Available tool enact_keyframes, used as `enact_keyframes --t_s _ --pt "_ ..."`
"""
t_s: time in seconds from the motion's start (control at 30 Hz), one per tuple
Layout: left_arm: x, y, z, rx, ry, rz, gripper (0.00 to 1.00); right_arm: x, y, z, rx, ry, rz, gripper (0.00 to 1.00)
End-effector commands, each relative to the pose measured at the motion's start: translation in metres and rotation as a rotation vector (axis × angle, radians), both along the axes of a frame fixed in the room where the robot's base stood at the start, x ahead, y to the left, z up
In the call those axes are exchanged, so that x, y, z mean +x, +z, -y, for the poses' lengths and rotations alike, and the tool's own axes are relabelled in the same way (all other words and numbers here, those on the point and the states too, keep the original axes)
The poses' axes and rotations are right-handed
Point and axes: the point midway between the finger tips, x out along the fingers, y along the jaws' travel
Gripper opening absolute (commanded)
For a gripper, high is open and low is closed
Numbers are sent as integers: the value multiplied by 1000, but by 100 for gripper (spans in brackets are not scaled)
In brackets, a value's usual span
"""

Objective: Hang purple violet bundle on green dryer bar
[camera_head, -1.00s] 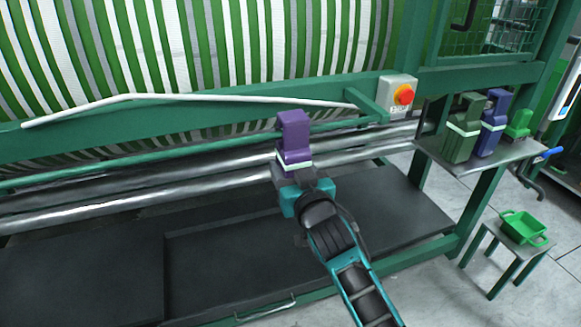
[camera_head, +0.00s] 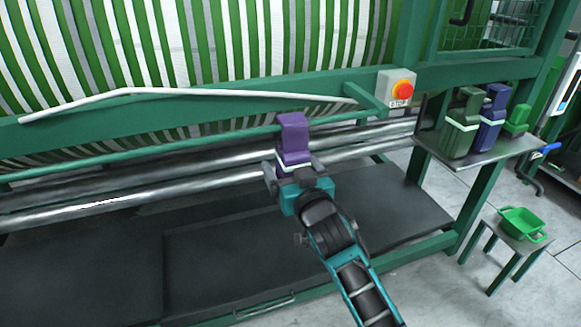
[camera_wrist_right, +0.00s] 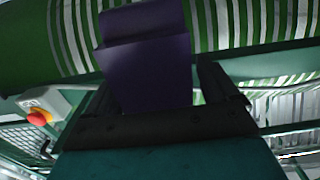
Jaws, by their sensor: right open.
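The purple violet bundle (camera_head: 293,131) with a white band stands upright at the green dryer bar (camera_head: 215,140), which passes behind it in the head view. Whether the bundle hooks over the bar cannot be seen. My right gripper (camera_head: 293,168) is open at the bundle's lower end, with a finger on either side of it. In the right wrist view, the bundle (camera_wrist_right: 148,70) shows between the dark spread fingers, with a gap on its right side. My left gripper is not in view.
A white bent rod (camera_head: 190,93) runs above the bar, and steel rollers (camera_head: 130,193) lie below. A control box with a red button (camera_head: 403,88) is to the right. A side shelf (camera_head: 490,157) holds green and blue bundles. A green basket (camera_head: 522,224) sits on a stool.

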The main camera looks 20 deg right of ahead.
Motion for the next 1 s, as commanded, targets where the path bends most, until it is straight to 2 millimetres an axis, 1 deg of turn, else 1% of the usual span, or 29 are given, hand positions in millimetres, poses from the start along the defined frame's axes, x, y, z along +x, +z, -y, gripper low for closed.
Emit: enact_keyframes --t_s 0.13,0.23,0.37,0.6,0.7,0.83,1.0 --pt "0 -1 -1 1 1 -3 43 -3 -1 0 0 0 -3 87" --pt "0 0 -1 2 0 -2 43 -13 -1 0 0 0 -3 87" --pt "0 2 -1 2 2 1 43 -34 -1 1 1 0 -4 87" --pt "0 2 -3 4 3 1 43 -81 -1 3 1 0 -3 87" --pt "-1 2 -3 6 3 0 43 -98 -1 4 1 0 -3 87" --pt "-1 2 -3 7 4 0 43 -115 -1 4 0 0 -2 87" --pt "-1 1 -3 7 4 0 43 -127 0 5 -1 0 0 87"
